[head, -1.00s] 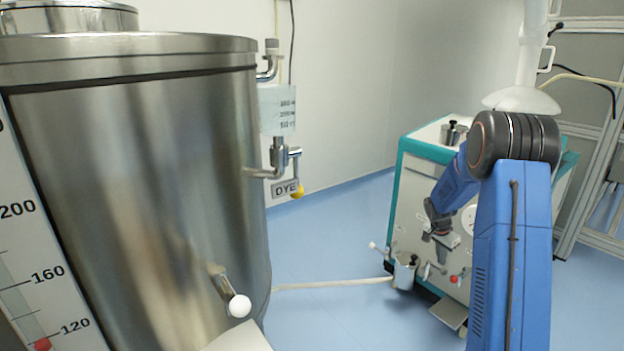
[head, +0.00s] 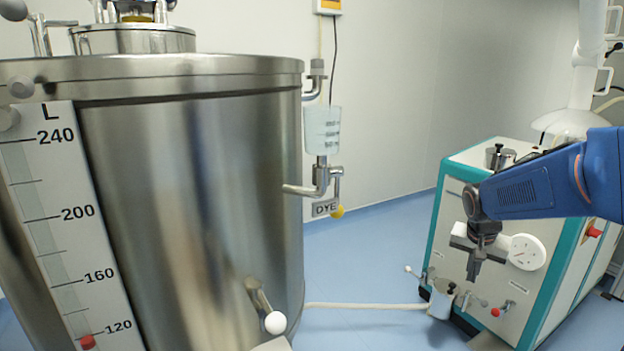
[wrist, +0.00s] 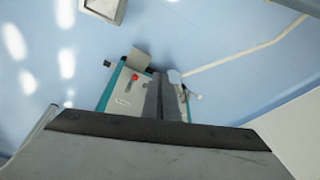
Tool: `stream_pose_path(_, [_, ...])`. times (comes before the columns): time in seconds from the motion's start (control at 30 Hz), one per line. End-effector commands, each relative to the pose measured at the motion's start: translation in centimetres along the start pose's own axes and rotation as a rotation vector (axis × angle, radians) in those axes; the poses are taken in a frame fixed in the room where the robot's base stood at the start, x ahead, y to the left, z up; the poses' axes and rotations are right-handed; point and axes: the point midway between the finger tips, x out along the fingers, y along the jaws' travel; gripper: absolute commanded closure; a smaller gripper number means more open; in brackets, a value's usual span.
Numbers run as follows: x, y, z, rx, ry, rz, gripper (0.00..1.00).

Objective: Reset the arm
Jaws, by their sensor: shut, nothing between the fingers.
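My blue arm reaches in from the right edge in the head view, its forearm roughly level. My gripper (head: 474,270) hangs down from its end in front of the white and teal machine (head: 572,255). The gripper is shut and holds nothing. In the wrist view the two dark fingers (wrist: 163,98) lie together, pointing down past the machine (wrist: 122,98), with blue floor beyond. Whether the fingertips touch the machine's front cannot be told from the head view; they look apart from it.
A large steel tank (head: 190,200) with a level scale (head: 70,220) fills the left. A dye vessel (head: 323,130) with a yellow-knobbed valve hangs beside it. A pale hose (head: 365,306) crosses the floor to the white container (head: 441,300) at the machine. Blue floor between is otherwise clear.

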Motion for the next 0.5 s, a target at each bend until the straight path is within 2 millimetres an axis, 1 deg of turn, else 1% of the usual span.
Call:
stream_pose_path(0.03, [-1.3, 0.1, 1.3, -0.026, 0.006, -0.013, 1.00])
stream_pose_path(0.2, [-4.6, 0.8, 5.5, -0.125, 0.014, -0.049, 1.00])
stream_pose_path(0.37, [-7.1, 1.6, 9.6, -0.219, 0.024, -0.084, 1.00])
stream_pose_path(0.5, [-8.9, 2.5, 13.2, -0.304, 0.032, -0.115, 1.00])
